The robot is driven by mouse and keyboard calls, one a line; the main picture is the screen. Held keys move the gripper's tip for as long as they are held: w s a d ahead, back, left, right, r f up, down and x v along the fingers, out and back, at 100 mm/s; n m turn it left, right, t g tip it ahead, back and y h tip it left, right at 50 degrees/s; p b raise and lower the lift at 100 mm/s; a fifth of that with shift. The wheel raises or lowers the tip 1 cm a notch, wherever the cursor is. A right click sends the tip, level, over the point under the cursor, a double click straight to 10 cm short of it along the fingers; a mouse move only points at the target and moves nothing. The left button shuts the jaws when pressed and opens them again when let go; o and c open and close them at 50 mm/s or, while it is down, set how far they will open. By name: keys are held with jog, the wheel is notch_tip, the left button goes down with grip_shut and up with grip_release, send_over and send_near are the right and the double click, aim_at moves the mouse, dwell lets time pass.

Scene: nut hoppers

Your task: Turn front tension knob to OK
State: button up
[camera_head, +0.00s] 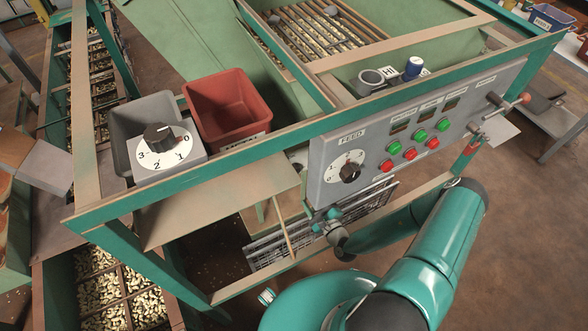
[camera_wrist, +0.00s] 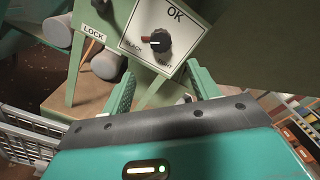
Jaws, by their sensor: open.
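In the head view my gripper (camera_head: 330,222) is small, below the control panel. I cannot make out the tension knob in that view.
The control panel (camera_head: 327,165) carries a FEED dial (camera_head: 349,172) and red and green buttons. A red bin (camera_head: 228,105) and a grey box with a numbered dial (camera_head: 158,135) stand left. A LOCK label (camera_wrist: 94,32) and wire rack (camera_wrist: 25,135) are near my gripper.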

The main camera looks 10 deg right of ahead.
jog(key=x, duration=1.3)
jog(key=shift+r, duration=0.15)
jog(key=c, duration=1)
